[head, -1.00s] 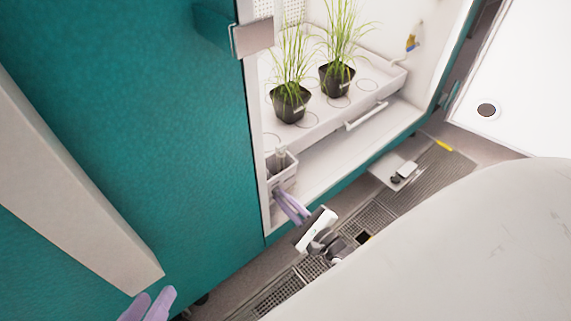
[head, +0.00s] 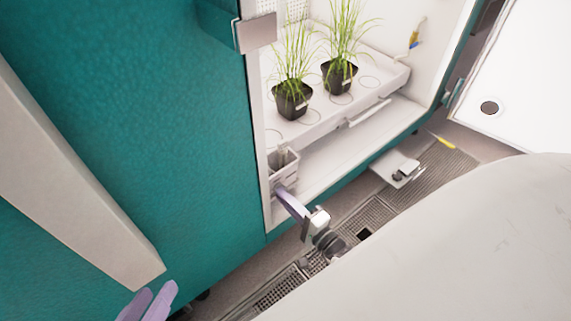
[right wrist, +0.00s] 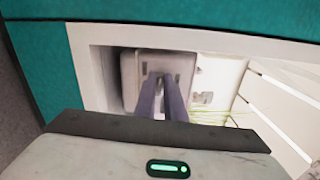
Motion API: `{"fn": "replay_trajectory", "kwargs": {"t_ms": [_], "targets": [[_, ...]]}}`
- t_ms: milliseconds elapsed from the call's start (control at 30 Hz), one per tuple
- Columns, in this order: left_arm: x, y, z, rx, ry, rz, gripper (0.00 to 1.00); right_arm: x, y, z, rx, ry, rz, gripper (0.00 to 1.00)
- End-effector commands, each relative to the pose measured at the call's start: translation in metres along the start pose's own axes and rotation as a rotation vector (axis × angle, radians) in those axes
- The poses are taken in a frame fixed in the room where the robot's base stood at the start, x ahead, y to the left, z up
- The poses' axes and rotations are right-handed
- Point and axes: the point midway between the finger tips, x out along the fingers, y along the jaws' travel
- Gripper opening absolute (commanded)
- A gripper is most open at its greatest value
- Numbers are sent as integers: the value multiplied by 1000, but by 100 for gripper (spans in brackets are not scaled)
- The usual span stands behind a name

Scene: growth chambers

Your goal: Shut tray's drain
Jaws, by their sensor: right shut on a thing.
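The white tray (head: 352,112) lies inside the open chamber, with two potted grasses (head: 292,100) (head: 339,74) on it. A small pale box (head: 284,167) is at the chamber's front left corner, beside the tray. My right gripper (head: 279,189) reaches the front of this box. In the right wrist view the box (right wrist: 130,72) is straight ahead, and the fingers (right wrist: 160,78) are close together on a small part at its front. The fingers hide most of that part, and I cannot make out a drain on it. My left gripper (head: 156,290) is empty at the lower left, fingertips apart.
A teal door with a pale bar (head: 75,190) fills the left. A grated floor channel (head: 340,240) runs below the chamber. A light plate with a dark knob (head: 398,172) and a yellow object (head: 441,142) lie to the right. The chamber floor before the tray is clear.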

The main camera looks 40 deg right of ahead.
Motion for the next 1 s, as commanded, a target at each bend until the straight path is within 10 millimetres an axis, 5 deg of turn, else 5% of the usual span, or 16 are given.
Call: {"fn": "replay_trajectory", "kwargs": {"t_ms": [767,800,867,1000], "targets": [[0,0,0,0,-1,0,31,0,1,0,-96,-1,0,0],[0,0,0,0,-1,0,31,0,1,0,-97,-1,0,16],[0,0,0,0,-1,0,31,0,1,0,-96,-1,0,26],[0,0,0,0,-1,0,31,0,1,0,-95,-1,0,28]]}}
